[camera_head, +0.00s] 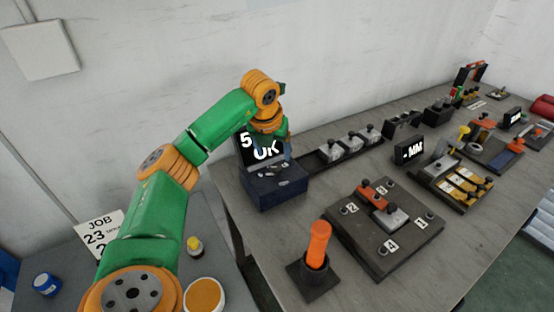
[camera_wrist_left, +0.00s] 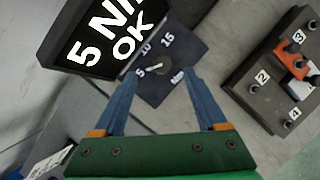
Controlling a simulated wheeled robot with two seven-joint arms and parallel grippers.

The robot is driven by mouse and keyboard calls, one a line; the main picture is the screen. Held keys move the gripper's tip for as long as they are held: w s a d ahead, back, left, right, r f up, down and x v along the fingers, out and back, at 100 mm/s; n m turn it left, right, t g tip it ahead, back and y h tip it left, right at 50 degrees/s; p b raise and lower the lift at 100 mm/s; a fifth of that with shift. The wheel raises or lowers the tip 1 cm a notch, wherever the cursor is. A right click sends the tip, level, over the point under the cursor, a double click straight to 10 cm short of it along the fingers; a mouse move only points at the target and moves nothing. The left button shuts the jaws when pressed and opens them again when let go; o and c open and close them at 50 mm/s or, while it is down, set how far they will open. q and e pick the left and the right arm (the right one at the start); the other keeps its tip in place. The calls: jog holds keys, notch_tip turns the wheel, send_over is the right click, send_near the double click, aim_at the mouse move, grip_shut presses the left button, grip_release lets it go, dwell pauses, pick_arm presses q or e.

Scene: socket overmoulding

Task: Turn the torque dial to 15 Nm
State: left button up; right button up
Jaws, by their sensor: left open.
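My right gripper is in neither view.
A fixture plate with numbered spots (camera_head: 345,238) and an orange-handled upright tool (camera_head: 318,246) stand to the right of the box. A rail of small grey blocks (camera_head: 328,152) runs behind. A yellow-capped bottle (camera_head: 195,246) and a JOB card (camera_head: 102,232) are at the left.

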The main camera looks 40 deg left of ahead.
aim_at(276, 168)
pick_arm(q)
jog(key=shift+s+d+f, duration=0.1)
jog(key=shift+d+f, duration=0.1)
jog(key=shift+f, duration=0.05)
jog(key=p+x, duration=0.1)
jog(key=x, duration=0.4)
jog(key=shift+d+f, duration=0.1)
jog(key=shift+f, duration=0.3)
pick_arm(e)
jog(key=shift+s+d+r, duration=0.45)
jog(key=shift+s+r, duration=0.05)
pick_arm(q)
jog(key=shift+r, duration=0.15)
jog(key=c, duration=0.3)
grip_shut()
